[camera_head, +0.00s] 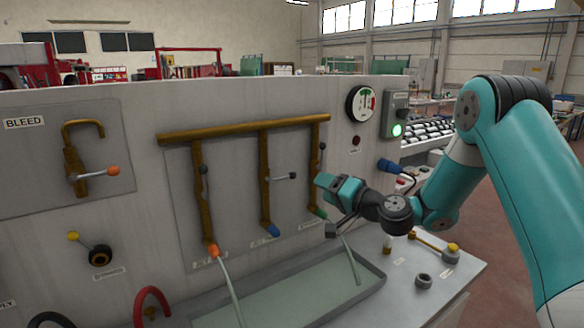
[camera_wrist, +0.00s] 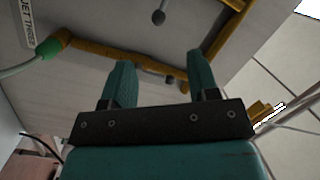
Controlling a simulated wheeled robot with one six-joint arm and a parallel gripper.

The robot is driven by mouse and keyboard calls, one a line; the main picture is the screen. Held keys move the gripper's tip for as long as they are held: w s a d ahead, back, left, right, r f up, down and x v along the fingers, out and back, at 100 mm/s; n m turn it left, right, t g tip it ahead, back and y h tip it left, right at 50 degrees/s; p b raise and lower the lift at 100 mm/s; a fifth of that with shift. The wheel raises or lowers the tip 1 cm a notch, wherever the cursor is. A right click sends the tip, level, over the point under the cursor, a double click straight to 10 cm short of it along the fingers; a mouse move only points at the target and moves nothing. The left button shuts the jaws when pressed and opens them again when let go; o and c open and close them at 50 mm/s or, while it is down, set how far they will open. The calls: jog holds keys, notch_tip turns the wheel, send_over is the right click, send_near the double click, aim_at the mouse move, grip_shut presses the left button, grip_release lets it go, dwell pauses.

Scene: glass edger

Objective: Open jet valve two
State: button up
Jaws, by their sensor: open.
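Jet valve two is the middle pipe (camera_head: 265,185) on the panel, with a blue nozzle (camera_head: 273,230). Its lever (camera_head: 283,177) sticks out sideways to the right, across the pipe, ending in a dark knob. My gripper (camera_head: 325,183) is to the right of that knob, in front of the third pipe, apart from the lever. In the wrist view the gripper (camera_wrist: 158,60) is open with nothing held. A dark knob (camera_wrist: 158,17), seemingly valve two's, lies beyond the fingertips. Another knob (camera_wrist: 172,80), seemingly jet three's, shows between the fingers.
The left pipe has an orange nozzle (camera_head: 213,250); the third has a green nozzle (camera_head: 320,212). A brass manifold (camera_head: 240,130) runs above. Hoses drop into a trough (camera_head: 300,295). A gauge (camera_head: 361,104) and green-lit switch box (camera_head: 396,115) are up right. A JET THREE label (camera_wrist: 27,22) shows.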

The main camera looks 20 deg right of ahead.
aim_at(294, 175)
jog(key=p+x, duration=0.5)
jog(key=x, duration=0.5)
jog(key=shift+w+a+r, duration=0.15)
jog(key=shift+w+a, duration=0.1)
jog(key=shift+w, duration=0.05)
jog(key=shift+p+x, duration=0.35)
jog(key=shift+x, duration=0.45)
